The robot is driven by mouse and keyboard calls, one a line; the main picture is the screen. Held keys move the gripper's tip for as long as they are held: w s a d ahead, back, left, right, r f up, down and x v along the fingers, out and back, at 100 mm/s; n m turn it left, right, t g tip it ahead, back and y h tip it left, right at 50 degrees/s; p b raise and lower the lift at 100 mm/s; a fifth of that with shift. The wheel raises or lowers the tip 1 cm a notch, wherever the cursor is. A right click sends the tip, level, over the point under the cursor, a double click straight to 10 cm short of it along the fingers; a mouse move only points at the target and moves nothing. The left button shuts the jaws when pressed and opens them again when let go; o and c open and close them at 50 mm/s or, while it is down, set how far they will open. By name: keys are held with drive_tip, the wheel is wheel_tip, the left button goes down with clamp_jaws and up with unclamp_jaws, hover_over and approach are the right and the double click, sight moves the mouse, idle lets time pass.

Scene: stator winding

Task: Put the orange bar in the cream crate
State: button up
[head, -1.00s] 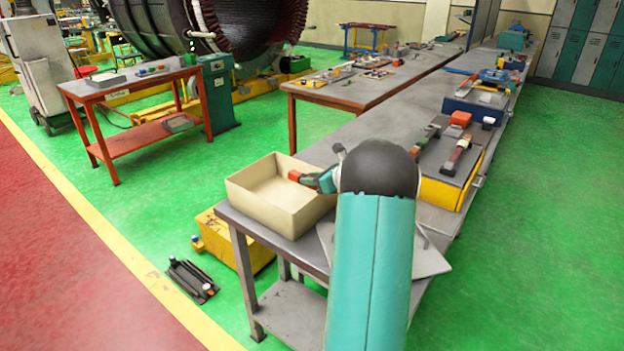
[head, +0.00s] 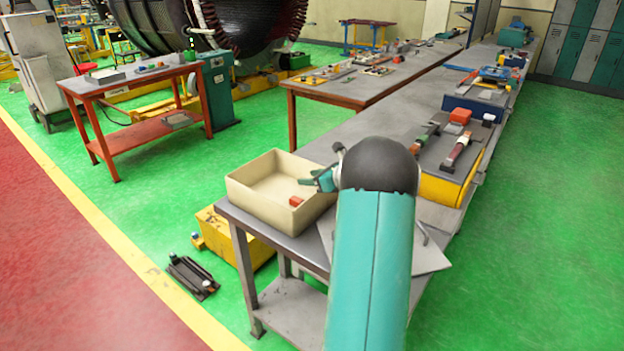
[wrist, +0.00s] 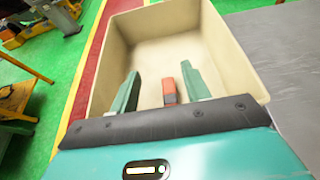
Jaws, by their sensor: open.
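The cream crate (head: 262,203) stands on the near left corner of the grey bench. The orange bar (head: 295,201) lies inside it, near the crate's right side in the head view. In the wrist view the bar (wrist: 169,91) rests on the crate floor, and its near end is close to the right finger. My gripper (wrist: 160,88) is open and empty over the crate, its two green fingers apart. In the head view my gripper (head: 318,178) shows at the crate's right rim, partly hidden by my arm.
The grey bench (head: 370,128) runs back to the right. On it, a yellow tool box (head: 446,187) and a red block (head: 460,116) stand to the right of my arm. A flat grey plate (head: 432,257) lies near the bench's front edge. Green floor lies left of the crate.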

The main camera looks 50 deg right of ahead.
drive_tip(key=a+r+v, duration=0.1)
drive_tip(key=v, duration=1.1)
drive_tip(key=w+a+r+n+g+y, duration=0.25)
drive_tip(key=a+n, duration=0.55)
drive_tip(key=a, duration=0.7)
drive_tip(key=w+a+r+n+g+y, duration=0.1)
drive_tip(key=a+r+n+g, duration=0.45)
drive_tip(key=a, duration=1.05)
drive_tip(key=s+a+f+n+h, duration=0.3)
drive_tip(key=s+a+n+h, duration=0.1)
drive_tip(key=s+a+n, duration=1.1)
drive_tip(key=shift+s+a+n+h, duration=0.3)
drive_tip(key=shift+a+n, duration=1.25)
drive_tip(key=shift+n, duration=1.7)
drive_tip(key=shift+f, duration=0.1)
